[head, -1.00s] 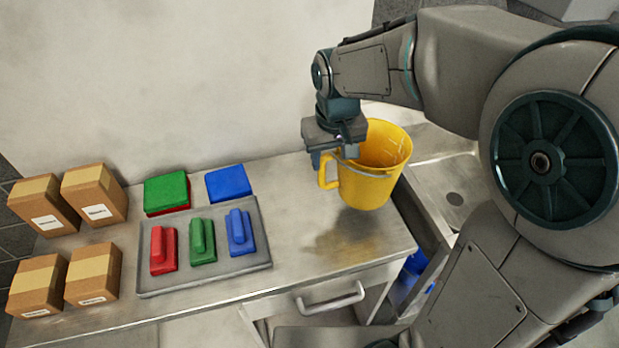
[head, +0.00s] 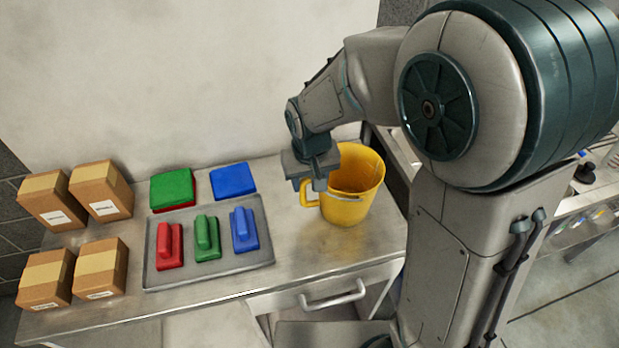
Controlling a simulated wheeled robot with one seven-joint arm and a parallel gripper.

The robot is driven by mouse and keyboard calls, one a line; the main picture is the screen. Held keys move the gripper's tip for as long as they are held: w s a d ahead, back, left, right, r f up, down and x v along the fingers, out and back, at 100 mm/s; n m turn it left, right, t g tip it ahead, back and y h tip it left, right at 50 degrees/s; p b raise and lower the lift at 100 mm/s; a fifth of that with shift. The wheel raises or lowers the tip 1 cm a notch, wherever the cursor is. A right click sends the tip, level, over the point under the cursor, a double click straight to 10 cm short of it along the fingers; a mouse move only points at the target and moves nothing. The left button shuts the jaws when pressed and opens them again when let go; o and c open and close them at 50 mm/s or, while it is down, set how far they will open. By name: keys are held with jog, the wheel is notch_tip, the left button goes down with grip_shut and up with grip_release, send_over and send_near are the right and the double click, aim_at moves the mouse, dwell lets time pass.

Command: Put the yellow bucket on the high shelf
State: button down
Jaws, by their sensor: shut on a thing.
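The yellow bucket (head: 348,202) is upright at the right end of the metal counter (head: 310,255). Its open top faces up and its handle is on its left side. My gripper (head: 313,187) points down at the left side of the bucket and is shut on it by the handle and rim. The fingertips are partly hidden. I cannot tell whether the bucket's base touches the counter or hangs just above it. No high shelf can be made out in this view.
A grey tray (head: 208,277) holds red, green and blue blocks with grips. Green (head: 171,187) and blue pads (head: 232,181) lie behind it. Several cardboard boxes (head: 101,192) stand at left. A rack (head: 600,200) with small items is at far right. A wall backs the counter.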

jog(key=c, duration=0.7)
grip_release()
jog(key=shift+f, duration=0.1)
jog(key=shift+r, duration=0.55)
notch_tip(320, 180, up, 11)
jog(key=s, duration=0.2)
jog(key=s+d+m, duration=0.1)
jog(key=s+d, duration=0.5)
jog(key=d, duration=0.4)
jog(key=shift+m+t, duration=0.7)
jog(key=shift+m, duration=0.3)
jog(key=s+d, duration=0.1)
jog(key=s, duration=0.1)
jog(key=s+d+f, duration=0.1)
jog(key=s+d, duration=0.1)
jog(key=s+d+f, duration=0.1)
jog(key=s+d, duration=0.1)
jog(key=shift+d, duration=0.1)
jog(key=shift+c, duration=1)
jog(key=shift+s+d+f, duration=0.1)
jog(key=shift+s+f, duration=0.1)
jog(key=shift+s, duration=0.05)
jog(key=c, duration=0.5)
